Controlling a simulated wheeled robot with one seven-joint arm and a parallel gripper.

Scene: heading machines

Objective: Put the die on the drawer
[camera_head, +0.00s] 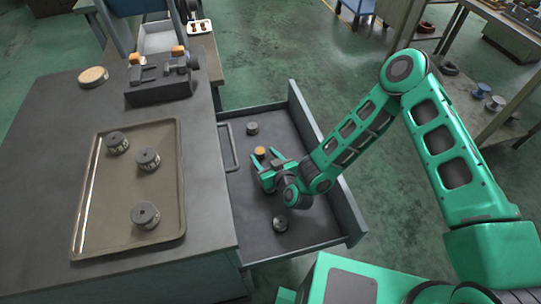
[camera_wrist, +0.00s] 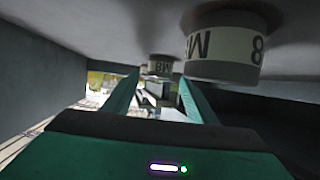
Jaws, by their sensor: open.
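The open drawer (camera_head: 350,215) juts out from the right of the grey cabinet. Inside it, a dark-topped die (camera_head: 252,128) stands at the far end and another die (camera_head: 280,224) at the near end. My gripper (camera_head: 263,164) is low inside the drawer, between them, with its jaws open. A small orange-topped piece (camera_head: 260,150) is right by its fingertips; I cannot tell whether they touch it. The wrist view looks upside down. It shows a large white-banded die (camera_wrist: 226,48) beside one finger and a smaller one (camera_wrist: 160,65) further off.
A tray (camera_head: 83,205) with three dies lies on the cabinet top (camera_head: 45,150). A dark block (camera_head: 160,92) with orange-topped fittings and a round wooden disc (camera_head: 93,77) stand behind it.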

